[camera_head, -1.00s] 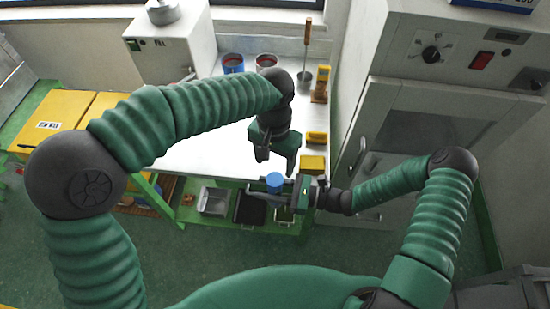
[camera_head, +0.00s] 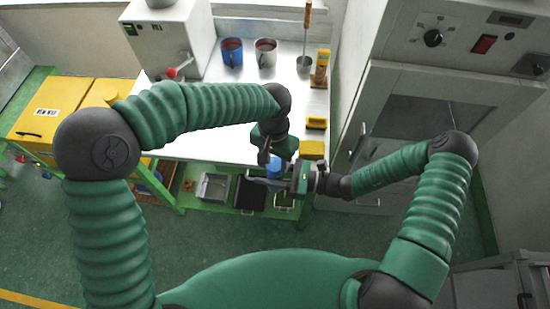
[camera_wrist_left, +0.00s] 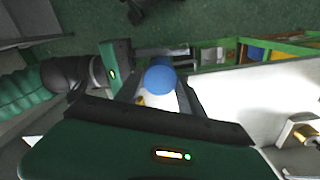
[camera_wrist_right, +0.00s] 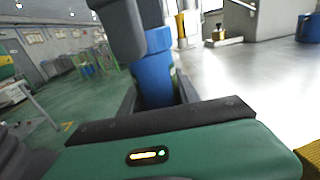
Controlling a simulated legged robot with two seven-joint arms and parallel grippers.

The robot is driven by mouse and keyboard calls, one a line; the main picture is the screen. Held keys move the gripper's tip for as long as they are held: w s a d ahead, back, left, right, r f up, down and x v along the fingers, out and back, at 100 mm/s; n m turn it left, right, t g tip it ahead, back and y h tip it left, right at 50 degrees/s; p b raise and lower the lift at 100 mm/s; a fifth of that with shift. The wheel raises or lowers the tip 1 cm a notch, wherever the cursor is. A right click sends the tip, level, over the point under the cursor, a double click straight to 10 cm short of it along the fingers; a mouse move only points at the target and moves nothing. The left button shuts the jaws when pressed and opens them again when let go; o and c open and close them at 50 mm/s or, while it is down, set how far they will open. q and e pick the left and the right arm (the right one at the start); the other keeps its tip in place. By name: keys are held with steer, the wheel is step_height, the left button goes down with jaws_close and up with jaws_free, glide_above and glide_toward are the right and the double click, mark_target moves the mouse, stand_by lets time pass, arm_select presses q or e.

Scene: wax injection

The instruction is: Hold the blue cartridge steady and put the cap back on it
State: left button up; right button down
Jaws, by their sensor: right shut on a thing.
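My right gripper (camera_head: 288,181) is shut on the blue cartridge (camera_head: 274,167) and holds it upright in front of the bench. The cartridge (camera_wrist_right: 153,80) stands between the right fingers in the right wrist view. My left gripper (camera_head: 272,157) is directly above it, pointing down. In the left wrist view a round blue top (camera_wrist_left: 160,80) and a white part (camera_wrist_left: 158,102) show between the left fingers. A dark left finger (camera_wrist_right: 121,28) covers part of the cartridge's upper end.
A grey cabinet (camera_head: 415,110) stands at right. The floor in front is clear.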

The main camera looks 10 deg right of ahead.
arm_select(q)
jaws_close()
steer(key=o, duration=0.7)
jaws_free()
steer(key=shift+c, duration=0.2)
step_height(320, 180, up, 12)
